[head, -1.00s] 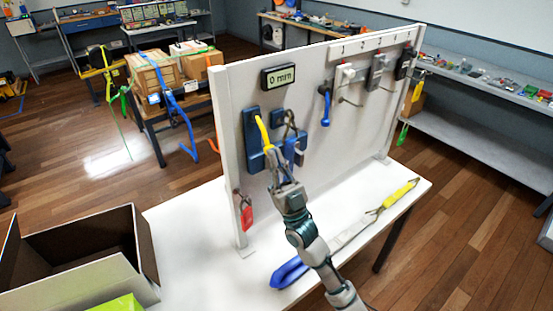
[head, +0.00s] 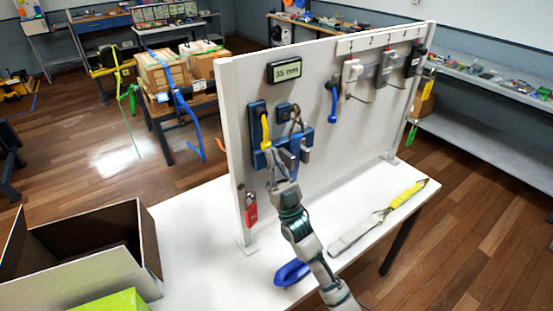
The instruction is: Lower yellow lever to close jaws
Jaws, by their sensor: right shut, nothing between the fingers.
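The yellow lever (head: 265,130) is on the dark blue clamp fixture (head: 257,112), mounted on the left part of the pale upright panel. The lever looks short and nearly upright in the picture. My right gripper (head: 274,158) is shut and empty at the lower end of the lever, in front of the fixture. Whether its fingers touch the lever is hard to tell. The gripper hides part of the fixture and its jaws. A metal hook (head: 295,116) hangs beside the lever. The display (head: 286,71) above shows a blurred number in mm. My left gripper is out of view.
A red tag (head: 251,212) hangs at the panel's lower left. A strap with a yellow end (head: 408,196) and a blue object (head: 291,273) lie on the white table (head: 195,232). An open box (head: 150,240) stands at the left.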

